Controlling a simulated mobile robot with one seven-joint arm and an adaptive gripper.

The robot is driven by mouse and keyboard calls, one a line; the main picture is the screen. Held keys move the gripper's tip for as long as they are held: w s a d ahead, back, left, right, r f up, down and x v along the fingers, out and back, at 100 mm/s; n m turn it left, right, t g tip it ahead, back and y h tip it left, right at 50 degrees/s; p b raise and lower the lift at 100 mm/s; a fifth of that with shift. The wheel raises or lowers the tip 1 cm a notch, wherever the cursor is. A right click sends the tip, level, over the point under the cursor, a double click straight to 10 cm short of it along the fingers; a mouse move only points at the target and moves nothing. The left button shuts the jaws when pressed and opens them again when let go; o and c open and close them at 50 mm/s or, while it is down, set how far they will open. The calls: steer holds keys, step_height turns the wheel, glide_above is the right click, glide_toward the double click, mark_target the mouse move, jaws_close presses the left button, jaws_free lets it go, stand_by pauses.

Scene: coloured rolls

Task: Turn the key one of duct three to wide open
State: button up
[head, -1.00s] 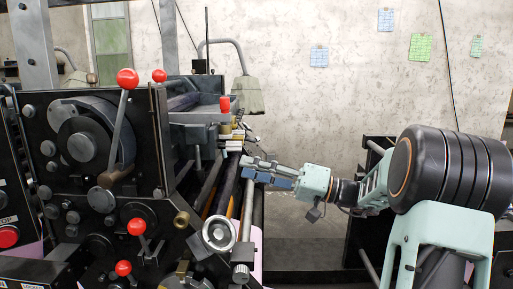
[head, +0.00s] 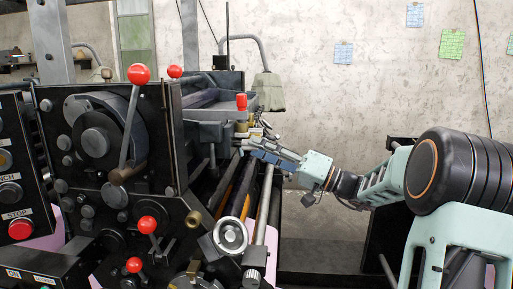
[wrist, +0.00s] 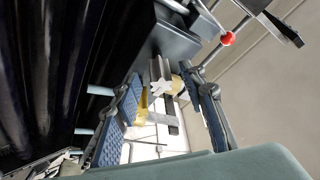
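A row of small brass and metal keys (head: 257,124) sits at the end of a grey duct on the press, under a red knob. In the head view my gripper (head: 252,146) is just below and beside these keys. In the wrist view my gripper (wrist: 171,92) has its two blue-padded fingers apart. A metal star-shaped key end (wrist: 159,87) shows in the gap between them, with brass pieces around it. The fingers do not visibly close on it. Which key and duct this is, and how far it is turned, I cannot tell.
The press (head: 110,150) fills the left, with red-knobbed levers and a red stop button (head: 20,229). A metal handwheel (head: 231,236) stands below my gripper. Dark rollers (wrist: 60,70) run close along the left in the wrist view.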

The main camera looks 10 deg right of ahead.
steer(key=shift+w+a+r, duration=0.15)
steer(key=shift+w+a, duration=0.25)
steer(key=shift+a, duration=0.15)
jaws_close()
steer(key=shift+s+r+m+t+h+p, duration=0.15)
steer(key=shift+m+t+h+p, duration=0.3)
steer(key=shift+m, duration=0.75)
steer(key=shift+m+h, duration=0.35)
steer(key=shift+m, duration=0.25)
jaws_free()
